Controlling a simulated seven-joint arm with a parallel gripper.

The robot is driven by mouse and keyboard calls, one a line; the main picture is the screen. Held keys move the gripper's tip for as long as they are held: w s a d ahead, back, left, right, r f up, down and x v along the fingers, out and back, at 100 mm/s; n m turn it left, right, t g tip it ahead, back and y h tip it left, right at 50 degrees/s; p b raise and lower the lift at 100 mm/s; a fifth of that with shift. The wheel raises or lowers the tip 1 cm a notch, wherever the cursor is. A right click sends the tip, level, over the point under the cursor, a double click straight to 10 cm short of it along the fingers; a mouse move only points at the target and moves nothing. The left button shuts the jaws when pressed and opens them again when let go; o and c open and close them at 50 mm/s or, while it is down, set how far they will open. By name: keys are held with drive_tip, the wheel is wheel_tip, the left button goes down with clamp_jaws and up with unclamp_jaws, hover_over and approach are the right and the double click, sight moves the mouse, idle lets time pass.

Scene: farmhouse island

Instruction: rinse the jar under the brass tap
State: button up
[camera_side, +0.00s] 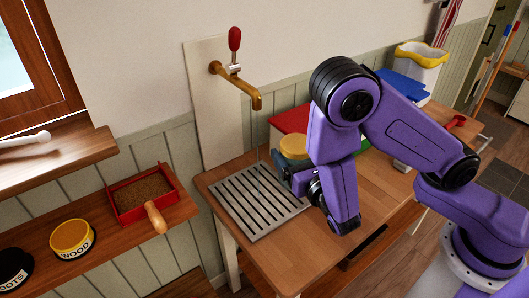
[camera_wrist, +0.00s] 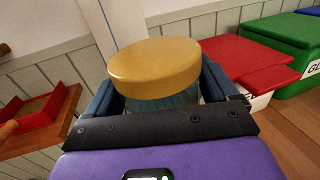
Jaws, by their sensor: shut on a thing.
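The jar shows a yellow lid (camera_side: 294,147) and, in the wrist view, the same lid (camera_wrist: 155,65) above a teal glass body (camera_wrist: 165,98). My gripper (camera_side: 287,172) is shut on the jar, with a dark blue finger on each side of it in the wrist view (camera_wrist: 158,88). The jar looks upright, at the right edge of the slotted metal drain grate (camera_side: 240,208), to the right of the spout. The brass tap (camera_side: 240,85) has a red handle (camera_side: 234,39). A faint thin line, perhaps water, drops from its spout to the grate. The jar's base is hidden.
A red bin (camera_side: 288,122) and a green bin (camera_wrist: 290,45) stand behind the jar. A white bin with a yellow liner (camera_side: 418,57) is farther back. Left, a shelf holds a red tray (camera_side: 141,196) and a yellow tin (camera_side: 72,238). The wooden worktop (camera_side: 275,255) is clear in front.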

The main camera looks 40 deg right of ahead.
drive_tip(key=s+d+r, duration=0.1)
drive_tip(key=s+r, duration=0.3)
drive_tip(key=shift+s+d, duration=0.35)
drive_tip(key=shift+s, duration=0.05)
idle(0.5)
drive_tip(key=shift+w, duration=0.1)
idle(0.3)
